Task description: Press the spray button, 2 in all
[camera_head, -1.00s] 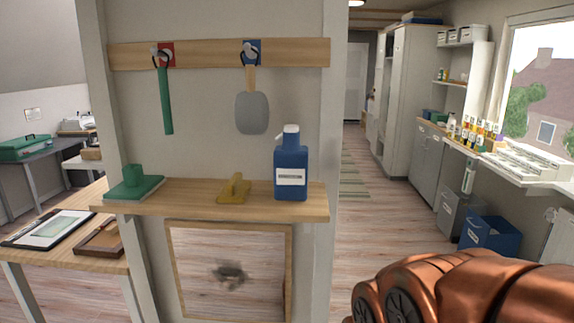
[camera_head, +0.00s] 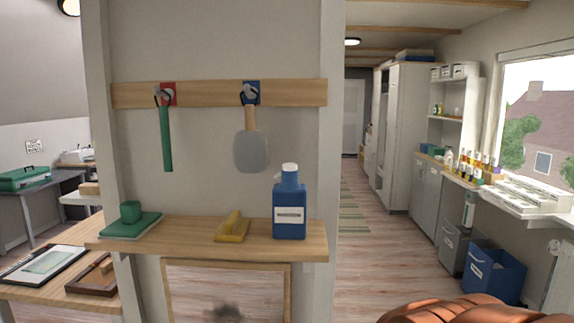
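A blue spray bottle (camera_head: 290,203) with a white label and a white top stands upright at the right end of a wooden wall shelf (camera_head: 190,239). Its white spray button (camera_head: 290,168) is on top, with a small nozzle pointing left. A copper-coloured part of my arm shows at the bottom right edge, well apart from the bottle. My gripper is not in the picture, so its fingers are hidden from me.
A yellow-handled tool (camera_head: 233,228) and a green block tool (camera_head: 131,222) share the shelf. A green-handled tool (camera_head: 166,138) and a grey paddle (camera_head: 251,150) hang from a wooden rail (camera_head: 210,94) above. A wooden-framed mirror (camera_head: 205,289) is below.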

